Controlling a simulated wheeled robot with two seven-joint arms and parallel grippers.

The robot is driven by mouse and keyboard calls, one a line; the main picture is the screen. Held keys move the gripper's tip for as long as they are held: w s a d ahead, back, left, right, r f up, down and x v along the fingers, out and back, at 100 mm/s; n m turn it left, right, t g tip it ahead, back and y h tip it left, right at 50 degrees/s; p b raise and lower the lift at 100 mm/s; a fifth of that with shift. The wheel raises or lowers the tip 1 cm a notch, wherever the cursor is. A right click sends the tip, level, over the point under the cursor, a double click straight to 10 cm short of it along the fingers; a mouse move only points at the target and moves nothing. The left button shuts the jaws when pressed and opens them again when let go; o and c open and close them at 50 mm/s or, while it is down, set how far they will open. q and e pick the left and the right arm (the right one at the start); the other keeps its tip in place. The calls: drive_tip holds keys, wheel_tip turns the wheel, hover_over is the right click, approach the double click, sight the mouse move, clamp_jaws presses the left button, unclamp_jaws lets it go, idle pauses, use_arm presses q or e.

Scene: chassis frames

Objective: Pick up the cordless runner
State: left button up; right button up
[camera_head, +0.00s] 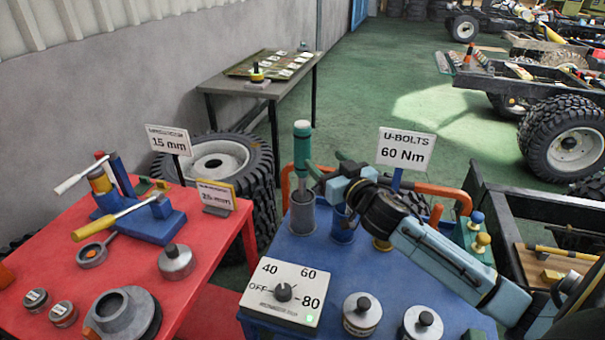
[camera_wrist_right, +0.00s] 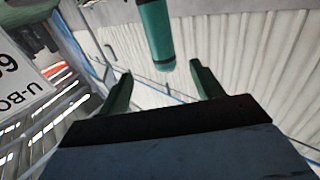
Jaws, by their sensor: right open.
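The cordless runner, a teal and green upright tool (camera_head: 302,150), stands in a grey cup (camera_head: 302,215) on the blue table (camera_head: 262,255). My right gripper (camera_head: 328,165) is open just to the right of the tool's body, its green fingers pointing towards it. In the right wrist view the teal cylinder (camera_wrist_right: 155,35) shows ahead of the two spread fingers (camera_wrist_right: 160,72), roughly in line with the gap. Nothing is held between the fingers. The tool's lower end is hidden in the cup. My left gripper is not in view.
A blue cup (camera_head: 343,228) stands right of the grey one, under my right arm. A U-BOLTS 60 Nm sign (camera_head: 406,149) rises behind my right wrist. A dial box (camera_head: 287,294) and lidded tins (camera_head: 361,314) are at the front. A red table (camera_head: 45,230) stands left.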

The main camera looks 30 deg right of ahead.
sight(307, 141)
drive_tip(key=w, duration=0.6)
drive_tip(key=shift+w+d, duration=0.2)
drive_tip(key=shift+w, duration=0.1)
drive_tip(key=shift+w+r+p, duration=0.2)
drive_tip(key=shift+w, duration=1.15)
drive_tip(key=shift+w+r+p, duration=0.15)
drive_tip(key=shift+w, duration=1.15)
clamp_jaws()
drive_tip(key=shift+d+r, duration=0.1)
drive_tip(key=shift+r, duration=0.1)
